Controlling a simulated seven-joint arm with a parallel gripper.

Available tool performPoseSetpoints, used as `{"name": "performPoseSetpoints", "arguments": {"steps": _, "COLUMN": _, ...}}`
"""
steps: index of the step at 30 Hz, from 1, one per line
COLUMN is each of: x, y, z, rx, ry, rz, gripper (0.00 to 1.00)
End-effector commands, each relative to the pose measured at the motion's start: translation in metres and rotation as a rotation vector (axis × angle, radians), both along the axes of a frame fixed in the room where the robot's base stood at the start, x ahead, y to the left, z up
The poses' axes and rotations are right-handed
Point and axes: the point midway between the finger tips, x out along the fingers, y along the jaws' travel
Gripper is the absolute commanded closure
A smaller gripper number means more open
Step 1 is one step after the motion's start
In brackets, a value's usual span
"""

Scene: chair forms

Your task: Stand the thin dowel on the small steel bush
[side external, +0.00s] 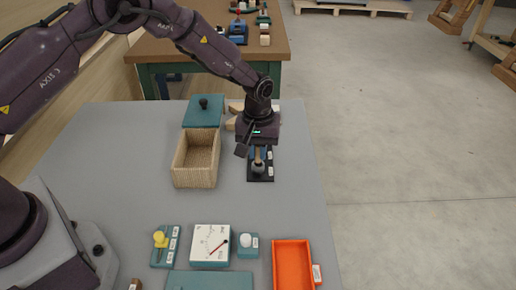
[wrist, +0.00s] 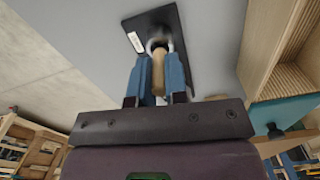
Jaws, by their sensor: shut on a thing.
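My gripper (side external: 258,157) points down over a dark base plate (side external: 262,178) near the table's far right edge. In the wrist view, the two blue fingers of my gripper (wrist: 159,62) are shut on a thin pale wooden dowel (wrist: 159,82). The dowel's far end is at a small grey steel bush (wrist: 152,44) on the dark plate (wrist: 168,19). The bush also shows below my fingers in the side view (side external: 257,169). The dowel looks about in line with the bush. I cannot tell whether it touches or sits in it.
The grey table's middle is clear.

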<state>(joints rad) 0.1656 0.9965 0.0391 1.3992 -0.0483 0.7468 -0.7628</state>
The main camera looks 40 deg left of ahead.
Motion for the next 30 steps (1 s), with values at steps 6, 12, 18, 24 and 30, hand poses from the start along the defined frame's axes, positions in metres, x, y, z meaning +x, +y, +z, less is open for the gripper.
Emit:
{"name": "performPoseSetpoints", "arguments": {"steps": 6, "x": 0.0002, "y": -0.0001, "z": -0.0021, "rx": 0.000, "ry": 0.000, "rz": 0.000, "gripper": 1.00}}
{"name": "performPoseSetpoints", "arguments": {"steps": 12, "x": 0.0002, "y": -0.0001, "z": -0.0020, "rx": 0.000, "ry": 0.000, "rz": 0.000, "gripper": 1.00}}
{"name": "performPoseSetpoints", "arguments": {"steps": 18, "x": 0.0001, "y": 0.0000, "z": -0.0023, "rx": 0.000, "ry": 0.000, "rz": 0.000, "gripper": 1.00}}
{"name": "performPoseSetpoints", "arguments": {"steps": 24, "x": 0.0001, "y": 0.0000, "z": -0.0052, "rx": 0.000, "ry": 0.000, "rz": 0.000, "gripper": 1.00}}
{"name": "performPoseSetpoints", "arguments": {"steps": 30, "x": 0.0003, "y": 0.0000, "z": -0.0091, "rx": 0.000, "ry": 0.000, "rz": 0.000, "gripper": 1.00}}
